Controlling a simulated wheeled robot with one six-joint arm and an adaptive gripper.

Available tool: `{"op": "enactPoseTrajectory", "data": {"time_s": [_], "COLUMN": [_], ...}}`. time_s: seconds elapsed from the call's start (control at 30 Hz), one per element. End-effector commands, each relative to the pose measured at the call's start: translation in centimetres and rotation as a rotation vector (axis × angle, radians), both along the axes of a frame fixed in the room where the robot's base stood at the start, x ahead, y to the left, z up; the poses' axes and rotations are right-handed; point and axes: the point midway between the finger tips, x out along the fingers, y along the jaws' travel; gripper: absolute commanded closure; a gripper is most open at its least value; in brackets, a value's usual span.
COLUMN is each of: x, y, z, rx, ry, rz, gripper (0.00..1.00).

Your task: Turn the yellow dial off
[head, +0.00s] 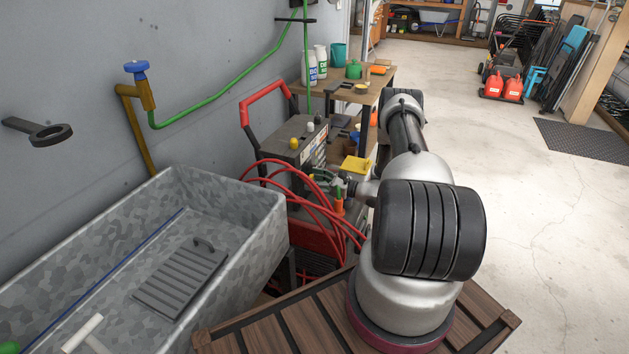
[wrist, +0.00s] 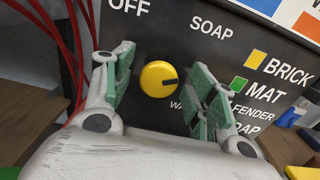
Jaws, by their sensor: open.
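The yellow dial (wrist: 154,78) is round and sits on a dark panel (wrist: 195,62) in the wrist view. Its black mark points right, slightly downward. The "OFF" label is up and left of the dial, "SOAP" is up and right, and a partly covered label starting "WA" is below right. My gripper (wrist: 168,84) is open, its green-padded fingers on either side of the dial. I cannot tell whether they touch it. In the head view my gripper (head: 328,182) is at the front of the grey machine (head: 287,139); the dial is hidden there.
Red hoses (head: 290,176) loop beside my gripper and show at the wrist view's left (wrist: 83,40). A metal sink (head: 262,218) stands left. A wooden table (head: 375,80) with bottles is behind the machine. Open floor (head: 545,220) lies to the right.

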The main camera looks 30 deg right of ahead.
Motion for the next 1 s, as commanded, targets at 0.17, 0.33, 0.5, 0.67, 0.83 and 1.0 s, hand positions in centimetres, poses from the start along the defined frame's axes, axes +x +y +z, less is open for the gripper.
{"op": "enactPoseTrajectory", "data": {"time_s": [0.17, 0.33, 0.5, 0.67, 0.83, 1.0], "x": [-0.02, -0.02, -0.05, -0.07, -0.07, -0.07], "y": [-0.01, -0.01, 0.01, 0.03, 0.03, 0.02], "z": [0.0, 0.0, 0.0, 0.0, 0.0, 0.0], "rx": [0.0, 0.0, -0.063, -0.105, -0.104, -0.104], "ry": [0.0, 0.0, -0.049, -0.082, -0.081, -0.081], "rz": [0.0, 0.0, 0.0, 0.0, 0.0, 0.0], "gripper": [0.67, 0.87, 0.88, 0.88, 0.88, 0.43]}}
